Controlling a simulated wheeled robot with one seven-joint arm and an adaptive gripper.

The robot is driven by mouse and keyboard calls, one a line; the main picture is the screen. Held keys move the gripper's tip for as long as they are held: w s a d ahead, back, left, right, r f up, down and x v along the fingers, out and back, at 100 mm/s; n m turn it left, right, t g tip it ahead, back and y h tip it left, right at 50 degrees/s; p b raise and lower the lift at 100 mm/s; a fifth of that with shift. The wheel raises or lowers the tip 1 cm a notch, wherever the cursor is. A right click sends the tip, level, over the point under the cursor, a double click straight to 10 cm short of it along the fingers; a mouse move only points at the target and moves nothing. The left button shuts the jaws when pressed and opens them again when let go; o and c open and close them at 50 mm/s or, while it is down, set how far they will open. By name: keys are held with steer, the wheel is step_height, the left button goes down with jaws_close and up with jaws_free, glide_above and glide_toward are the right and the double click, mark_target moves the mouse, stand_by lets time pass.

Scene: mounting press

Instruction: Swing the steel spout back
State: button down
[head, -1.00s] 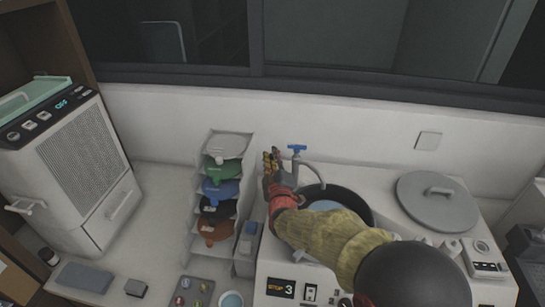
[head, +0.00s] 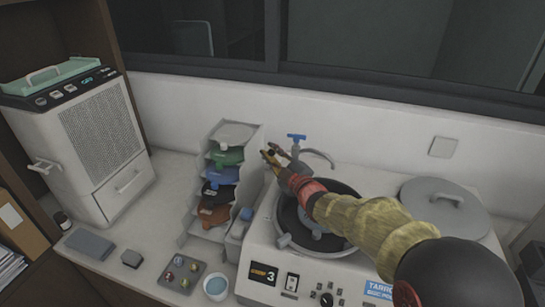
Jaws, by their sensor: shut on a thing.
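The steel spout (head: 322,154) is a thin curved pipe on a tap with a blue handle (head: 297,137) at the back of the polishing machine. It arches to the right, and its tip is behind the rim of the round dark bowl (head: 285,222). My gripper (head: 269,154) is at the tap's left, its yellow-marked fingertips pointing up and left. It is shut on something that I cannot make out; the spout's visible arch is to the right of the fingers. My arm covers the right part of the bowl.
A tiered rack of coloured discs (head: 221,180) stands close to the left of my gripper. A grey lid (head: 440,212) lies on the machine at the right. A white cabinet unit (head: 105,135) stands at the far left. A small tray (head: 180,275) and cup (head: 216,288) are in front.

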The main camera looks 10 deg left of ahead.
steer(key=s+d+n+g+y+p, duration=0.3)
steer(key=s+d+n+g+y, duration=0.2)
steer(key=n+g, duration=0.6)
steer(key=shift+d+f+g+y, duration=0.2)
steer(key=shift+g+y, duration=0.2)
steer(key=shift+g, duration=1.9)
steer(key=c, duration=1.7)
jaws_free()
steer(key=shift+w+r, duration=0.1)
steer(key=shift+c, duration=0.2)
steer(key=shift+d, duration=0.1)
